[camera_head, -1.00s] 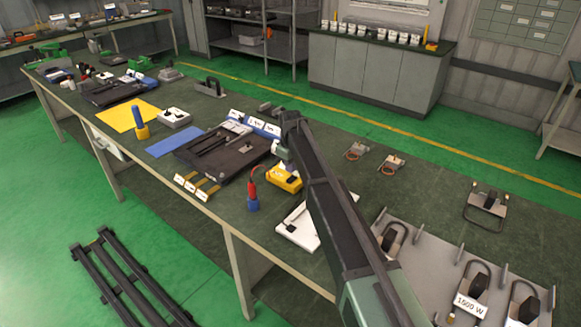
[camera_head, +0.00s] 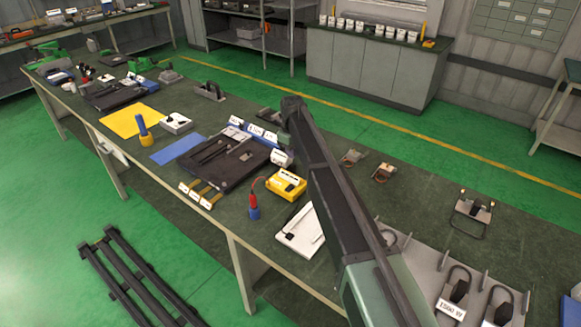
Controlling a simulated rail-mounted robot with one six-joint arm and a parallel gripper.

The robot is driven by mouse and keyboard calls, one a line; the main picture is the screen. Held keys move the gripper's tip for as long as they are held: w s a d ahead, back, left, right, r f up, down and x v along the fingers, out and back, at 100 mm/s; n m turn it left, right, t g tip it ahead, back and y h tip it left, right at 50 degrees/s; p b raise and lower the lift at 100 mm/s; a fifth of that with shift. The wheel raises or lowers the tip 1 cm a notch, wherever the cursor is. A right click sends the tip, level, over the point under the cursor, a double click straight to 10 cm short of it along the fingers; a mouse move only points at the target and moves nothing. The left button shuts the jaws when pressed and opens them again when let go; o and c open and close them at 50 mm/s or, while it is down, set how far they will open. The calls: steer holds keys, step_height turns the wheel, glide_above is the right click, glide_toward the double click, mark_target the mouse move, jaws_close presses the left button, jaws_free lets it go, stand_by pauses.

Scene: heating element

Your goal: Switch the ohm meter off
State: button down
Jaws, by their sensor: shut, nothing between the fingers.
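The yellow meter (camera_head: 286,184) lies on the green-topped workbench, just left of my dark arm. It appears to be the ohm meter, but its display and switch are too small to read. A red probe stands in a blue holder (camera_head: 253,212) beside it, with a red lead running to the meter.
A white board (camera_head: 300,232) lies in front of the meter. A black tray (camera_head: 222,164) with tools lies to its left, with labelled strips (camera_head: 200,195) at the bench edge. Grey racks with heating elements (camera_head: 455,298) stand at the lower right.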

mark_target(289, 188)
steer(key=shift+s, duration=0.1)
step_height(289, 188, down, 14)
steer(key=b, duration=1.4)
steer(key=shift+f+b, duration=0.4)
steer(key=shift+b, duration=0.05)
steer(key=shift+r, duration=0.3)
steer(key=shift+s, duration=0.1)
steer(key=shift+s+a+r+p, duration=0.15)
steer(key=shift+s+a+p, duration=0.25)
steer(key=shift+s+p, duration=0.1)
